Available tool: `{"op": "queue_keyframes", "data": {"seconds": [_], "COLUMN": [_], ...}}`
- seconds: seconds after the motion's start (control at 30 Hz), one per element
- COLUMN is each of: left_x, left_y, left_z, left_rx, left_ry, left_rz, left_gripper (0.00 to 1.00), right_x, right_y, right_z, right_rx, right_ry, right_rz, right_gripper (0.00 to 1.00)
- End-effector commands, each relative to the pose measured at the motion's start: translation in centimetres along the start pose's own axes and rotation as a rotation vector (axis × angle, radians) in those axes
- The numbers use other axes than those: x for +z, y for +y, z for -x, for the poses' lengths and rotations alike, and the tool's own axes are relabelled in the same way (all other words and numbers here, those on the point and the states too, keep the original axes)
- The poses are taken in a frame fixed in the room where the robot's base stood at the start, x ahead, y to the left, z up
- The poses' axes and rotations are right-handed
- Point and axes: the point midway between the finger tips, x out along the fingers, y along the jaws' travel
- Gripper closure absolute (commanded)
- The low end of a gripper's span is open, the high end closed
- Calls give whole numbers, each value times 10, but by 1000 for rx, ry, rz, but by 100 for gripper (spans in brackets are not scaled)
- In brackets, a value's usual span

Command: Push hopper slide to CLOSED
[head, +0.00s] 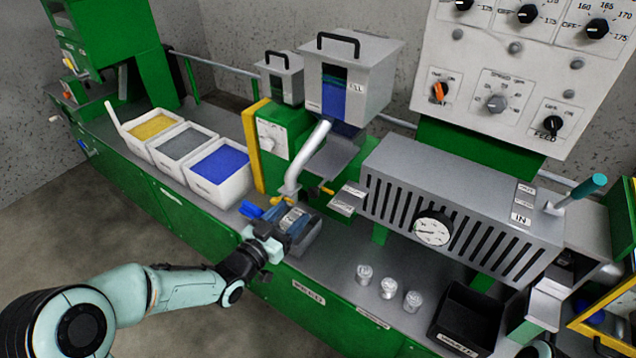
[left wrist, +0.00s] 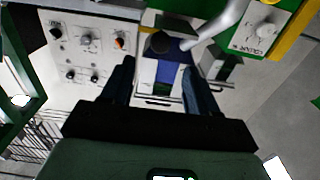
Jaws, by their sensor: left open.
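The grey hopper (head: 358,85) stands at the centre back of the head view, with a black handle on top and blue material behind its front window. My left gripper (head: 287,226) is in front of and below the hopper, over the bench edge. In the left wrist view its two dark fingers (left wrist: 160,90) are apart with nothing held between them.
A curved silver pipe (head: 306,160) comes down close to the left gripper. Several small metal cups (head: 388,288) and a black tray (head: 466,318) sit at the bench front. The front floor is clear.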

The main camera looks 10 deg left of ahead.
Motion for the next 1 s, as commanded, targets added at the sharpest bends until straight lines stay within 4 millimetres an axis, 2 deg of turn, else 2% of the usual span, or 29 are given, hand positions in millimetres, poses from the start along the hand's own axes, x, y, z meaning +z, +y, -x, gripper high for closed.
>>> {"op": "queue_keyframes", "data": {"seconds": [0.3,0.5,0.7,0.97,1.0], "left_x": [-1,-1,0,1,1], "left_y": [1,1,0,0,0], "left_z": [-69,-101,-115,-116,-116], "left_rx": [2,1,0,0,0], "left_ry": [0,0,-2,-3,-3], "left_rz": [4,3,2,2,2], "left_gripper": [41,41,41,41,44], "right_x": [-1,-1,-2,-2,-2], "right_y": [-4,-6,-7,-7,-7], "right_z": [11,17,19,19,19], "right_rx": [-1,-2,-2,-2,-2], "right_ry": [4,6,7,7,7], "right_rz": [1,2,3,3,3], "right_gripper": [57,57,57,57,57]}}
